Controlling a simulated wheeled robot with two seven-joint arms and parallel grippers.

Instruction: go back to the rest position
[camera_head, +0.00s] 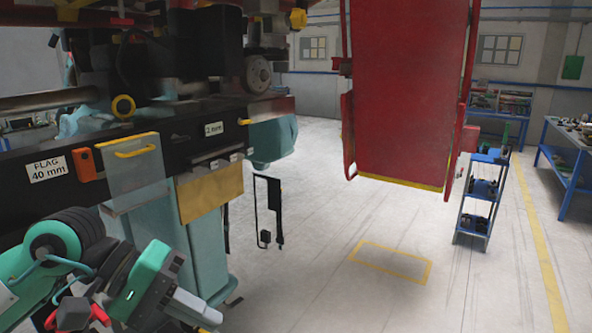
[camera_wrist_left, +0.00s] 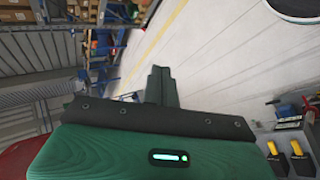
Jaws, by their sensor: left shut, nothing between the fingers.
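My left gripper (camera_head: 196,308) is at the bottom left of the head view, beside the lower part of the dark machine. In the left wrist view its dark fingers (camera_wrist_left: 160,86) stand together above the green gripper body, with nothing between them. My right gripper is in neither view.
A long dark machine beam (camera_head: 60,205) with a "FLAG 40 mm" label fills the left. A large red panel (camera_head: 405,90) hangs at the upper middle. A blue shelf cart (camera_head: 483,195) and blue workbench (camera_head: 565,165) stand at right. The floor between is open.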

